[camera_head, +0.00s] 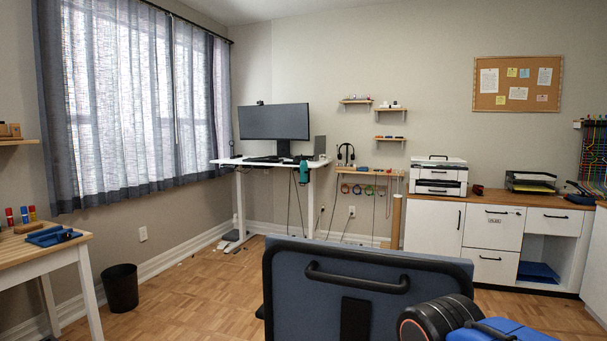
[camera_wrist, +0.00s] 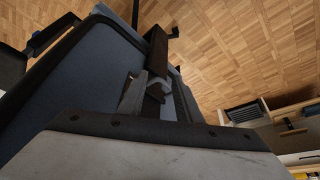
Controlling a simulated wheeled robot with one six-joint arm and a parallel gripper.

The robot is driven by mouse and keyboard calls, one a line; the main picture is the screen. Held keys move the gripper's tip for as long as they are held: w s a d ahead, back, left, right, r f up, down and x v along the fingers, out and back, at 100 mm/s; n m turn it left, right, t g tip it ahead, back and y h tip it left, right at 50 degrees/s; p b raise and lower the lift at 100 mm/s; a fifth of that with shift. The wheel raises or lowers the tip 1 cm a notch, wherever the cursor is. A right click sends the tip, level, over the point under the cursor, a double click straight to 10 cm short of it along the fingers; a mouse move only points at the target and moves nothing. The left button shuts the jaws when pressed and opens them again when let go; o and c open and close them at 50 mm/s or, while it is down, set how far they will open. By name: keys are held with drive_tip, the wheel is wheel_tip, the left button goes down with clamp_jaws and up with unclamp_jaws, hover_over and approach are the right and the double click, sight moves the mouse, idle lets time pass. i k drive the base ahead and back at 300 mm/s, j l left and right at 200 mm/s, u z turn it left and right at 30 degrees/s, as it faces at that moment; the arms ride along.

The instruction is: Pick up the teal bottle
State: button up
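A small teal object (camera_head: 304,172), which looks like the teal bottle, shows at the right front edge of the white standing desk (camera_head: 226,161) in the head view. It is far off, and I cannot tell how it is held there. My gripper (camera_wrist: 156,92) shows in the wrist view in front of the underside of a blue chair-like panel. I see nothing clearly held in it, and its finger gap is hard to make out. The gripper is far from the teal object. The wrist view does not show the teal object.
A blue panel with a black handle (camera_head: 357,278), like a chair back, stands close in front. A monitor (camera_head: 274,122) is on the desk. A wooden table (camera_head: 50,244) and black bin (camera_head: 121,288) are at left. White cabinets (camera_head: 433,227) stand at right. Floor (camera_head: 200,285) left of the panel is mostly clear.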

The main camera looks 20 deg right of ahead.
sight(304, 165)
drive_tip(key=i+j+u, duration=0.1)
drive_tip(key=j, duration=0.15)
drive_tip(key=i+j, duration=0.1)
drive_tip(key=j, duration=0.2)
drive_tip(key=i+j+u, duration=0.15)
drive_tip(key=i+j, duration=0.3)
drive_tip(key=i+j+u, duration=0.2)
drive_tip(key=i+j, duration=0.25)
drive_tip(key=i+j+u, duration=0.15)
drive_tip(key=i+j, duration=0.2)
drive_tip(key=i, duration=0.2)
drive_tip(key=i+l+z, duration=0.15)
drive_tip(key=i+z, duration=0.2)
drive_tip(key=i, duration=0.35)
drive_tip(key=i+j+z, duration=0.1)
drive_tip(key=i+z, duration=0.3)
drive_tip(key=i, duration=0.25)
drive_tip(key=i+j+z, duration=0.35)
drive_tip(key=i, duration=0.35)
drive_tip(key=i+l+z, duration=0.3)
drive_tip(key=i, duration=0.55)
drive_tip(key=i+j+z, duration=0.1)
drive_tip(key=i+z, duration=0.25)
drive_tip(key=i, duration=0.5)
